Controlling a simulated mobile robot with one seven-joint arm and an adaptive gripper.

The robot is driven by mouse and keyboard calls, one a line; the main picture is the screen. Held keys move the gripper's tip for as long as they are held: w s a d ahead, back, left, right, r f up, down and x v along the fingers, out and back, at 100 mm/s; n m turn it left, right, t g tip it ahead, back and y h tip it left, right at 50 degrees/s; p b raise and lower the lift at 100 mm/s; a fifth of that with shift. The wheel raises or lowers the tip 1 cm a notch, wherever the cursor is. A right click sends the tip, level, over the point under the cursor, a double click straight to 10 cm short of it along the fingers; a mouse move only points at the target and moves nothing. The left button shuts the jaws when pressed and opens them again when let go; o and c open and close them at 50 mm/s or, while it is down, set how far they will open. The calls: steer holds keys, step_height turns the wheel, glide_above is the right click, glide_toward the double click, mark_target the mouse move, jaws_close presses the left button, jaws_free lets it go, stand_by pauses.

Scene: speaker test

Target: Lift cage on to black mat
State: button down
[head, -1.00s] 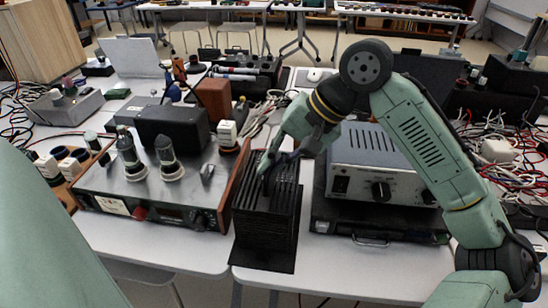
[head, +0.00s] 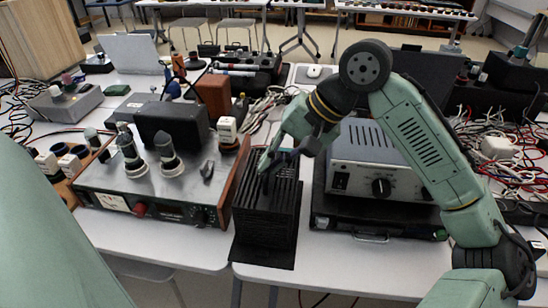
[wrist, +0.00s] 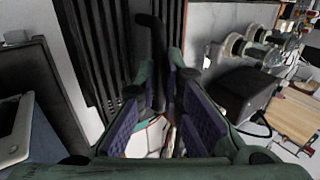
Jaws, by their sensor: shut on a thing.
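The cage (head: 268,212) is a black slatted box in the middle of the head view, between two instruments. It is upright over the black mat (head: 262,257), whose front part shows below it. I cannot tell whether the cage's underside touches the mat. My gripper (head: 279,160) is at the cage's top, reaching down from the right. In the wrist view its purple-padded fingers (wrist: 158,120) are on both sides of a black curved handle (wrist: 153,45). The gripper is shut on this handle; the fingers partly hide the grip. The cage's dark slats (wrist: 97,50) show behind the fingers.
A metal instrument with knobs and a meter (head: 150,185) stands close on the cage's left. A grey instrument (head: 368,165) on a black case (head: 375,218) stands on its right. The white table's front edge is just before the mat. Loose cables lie behind.

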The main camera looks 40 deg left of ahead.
steer(key=c, duration=1.6)
jaws_free()
steer(key=shift+c, duration=0.2)
steer(key=shift+f, duration=0.1)
steer(key=v, duration=1.2)
steer(key=shift+s, duration=0.1)
